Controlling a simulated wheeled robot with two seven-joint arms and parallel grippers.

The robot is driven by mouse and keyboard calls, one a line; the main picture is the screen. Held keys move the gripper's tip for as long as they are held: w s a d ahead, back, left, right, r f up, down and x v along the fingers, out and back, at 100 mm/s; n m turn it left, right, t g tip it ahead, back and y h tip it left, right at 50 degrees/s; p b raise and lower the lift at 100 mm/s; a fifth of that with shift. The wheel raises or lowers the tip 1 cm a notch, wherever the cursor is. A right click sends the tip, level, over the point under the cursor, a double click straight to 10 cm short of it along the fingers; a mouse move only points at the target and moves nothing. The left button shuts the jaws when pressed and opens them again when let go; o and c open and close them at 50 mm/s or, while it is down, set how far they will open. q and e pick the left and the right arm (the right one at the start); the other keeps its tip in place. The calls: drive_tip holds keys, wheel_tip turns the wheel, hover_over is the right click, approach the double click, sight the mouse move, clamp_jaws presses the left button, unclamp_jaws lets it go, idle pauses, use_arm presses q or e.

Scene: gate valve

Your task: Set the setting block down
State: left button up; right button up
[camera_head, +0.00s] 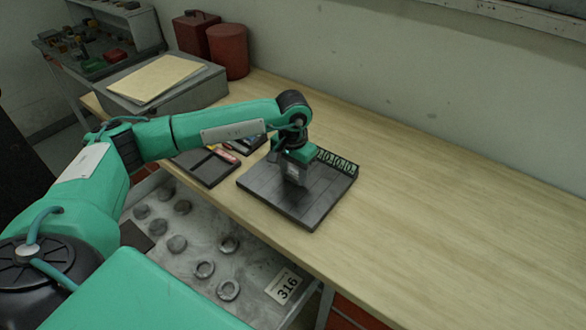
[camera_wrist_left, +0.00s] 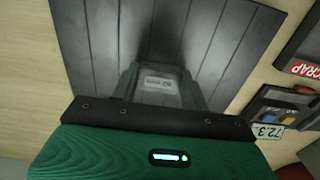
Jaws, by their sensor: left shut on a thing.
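My left gripper (camera_head: 296,172) points down over a dark slatted board (camera_head: 320,205) on the wooden table. It is shut on the setting block, a small grey block (camera_head: 292,173) with a pale label. The wrist view shows the grey block (camera_wrist_left: 157,88) in front of the gripper body, over the middle of the slats. The gripper hides much of the block, and I cannot tell whether its underside touches the board. My right gripper is in neither view.
A green openwork rack (camera_head: 337,163) lines the board's back edge. A dark tray (camera_head: 207,167) lies to the left; a SCRAP label (camera_wrist_left: 305,69) and a 72.3 display (camera_wrist_left: 268,131) show in the wrist view. An open drawer with rings (camera_head: 205,269) is below. The table's right side is clear.

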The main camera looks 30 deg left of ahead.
use_arm(q)
drive_tip(key=shift+f, duration=0.1)
drive_tip(key=o, duration=1.2)
drive_tip(key=shift+c, duration=0.2)
